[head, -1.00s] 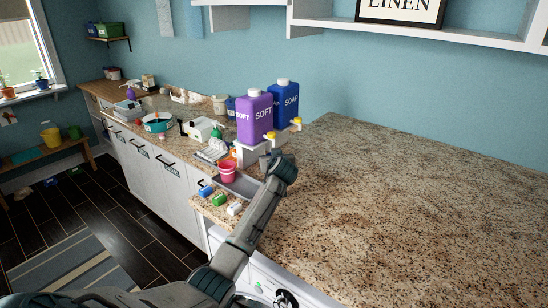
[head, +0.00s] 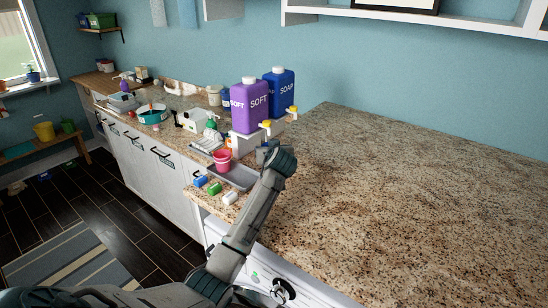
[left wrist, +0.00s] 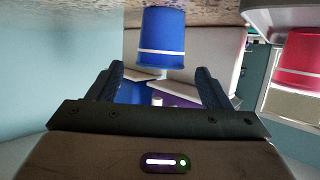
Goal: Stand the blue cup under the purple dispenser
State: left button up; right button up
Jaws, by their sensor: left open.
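The purple dispenser (head: 248,106), marked SOFT, stands on a white raised stand with its yellow tap facing the counter front. My left gripper (head: 265,151) is low over the counter, just in front of the stand, near the grey tray. In the left wrist view, which looks upside down, my left gripper (left wrist: 160,70) is open, with its fingers apart and nothing between them. The blue cup (left wrist: 162,38), with a white band, stands on the counter just beyond the fingertips, roughly centred. In the head view I cannot make out the cup; my arm probably covers it. My right gripper is not in view.
A blue SOAP dispenser (head: 281,92) stands beside the purple one. Small blue, green and white blocks (head: 214,188) lie before the tray. The counter (head: 400,210) to the right is clear.

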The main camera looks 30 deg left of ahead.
pick_arm(q)
jog(key=b+v, duration=0.2)
jog(key=v, duration=0.5)
jog(key=shift+d, duration=0.15)
jog(key=shift+s+d+r, duration=0.2)
jog(key=shift+s, duration=0.2)
dwell(0.9)
jog(key=shift+a, duration=0.1)
dwell(0.5)
